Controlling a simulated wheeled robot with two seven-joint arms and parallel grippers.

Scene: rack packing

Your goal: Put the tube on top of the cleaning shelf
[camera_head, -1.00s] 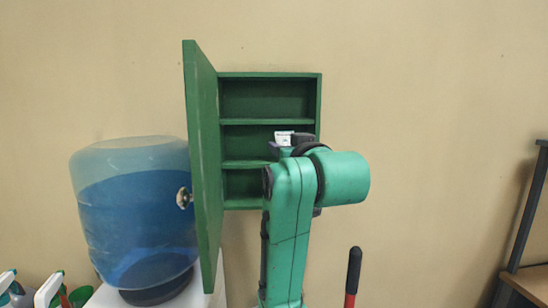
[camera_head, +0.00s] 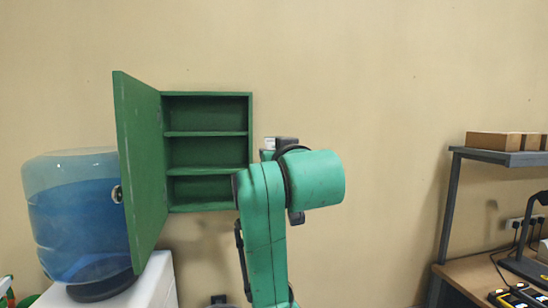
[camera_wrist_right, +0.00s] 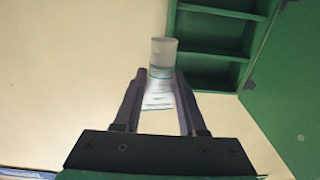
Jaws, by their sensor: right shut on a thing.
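My right gripper (camera_wrist_right: 158,105) is shut on a tube (camera_wrist_right: 163,58), pale and translucent with a white label. The tube sticks out beyond the fingertips in the right wrist view. In the head view only a small white bit of the tube (camera_head: 269,143) shows, because my right arm hides most of the gripper. The gripper is just right of an open, empty green wall cabinet (camera_head: 207,133) in that picture. I cannot tell which piece of furniture is the cleaning shelf. My left gripper is out of view.
The cabinet's open door (camera_head: 143,170) juts toward me. A blue water jug (camera_head: 78,220) stands on a white dispenser (camera_head: 150,287) at left. A dark metal rack (camera_head: 447,215) at right bears cardboard boxes (camera_head: 493,141). The wall between cabinet and rack is bare.

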